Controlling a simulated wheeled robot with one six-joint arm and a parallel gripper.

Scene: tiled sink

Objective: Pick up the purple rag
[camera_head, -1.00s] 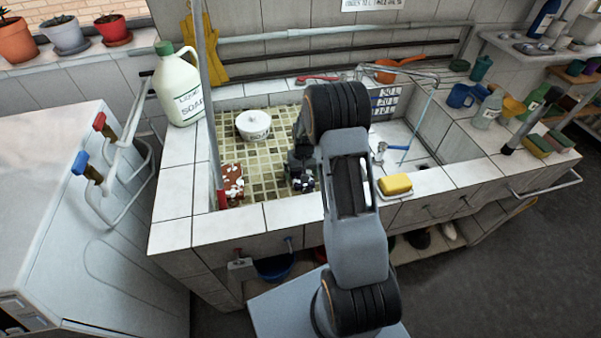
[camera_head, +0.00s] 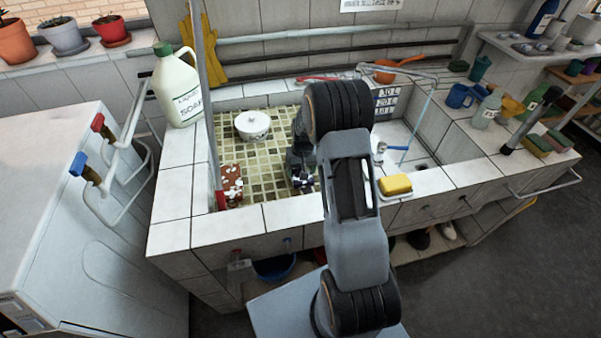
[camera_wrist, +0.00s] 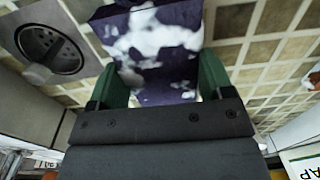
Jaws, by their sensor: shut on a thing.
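The purple rag (camera_wrist: 158,50) is dark purple with white patches. In the wrist view it lies between the two green fingers of my gripper (camera_wrist: 160,85), which is shut on it. In the head view only a small part of the rag (camera_head: 303,177) shows, low in the tiled basin beside my arm. My gripper (camera_head: 302,172) is mostly hidden there behind the arm. I cannot tell whether the rag touches the basin floor.
A red-brown and white rag (camera_head: 231,184) lies at the basin's left. A white bowl (camera_head: 252,125) stands farther back. A yellow sponge (camera_head: 396,185) sits on the front ledge. The soap jug (camera_head: 178,90) stands on the left rim. A drain (camera_wrist: 50,48) shows in the wrist view.

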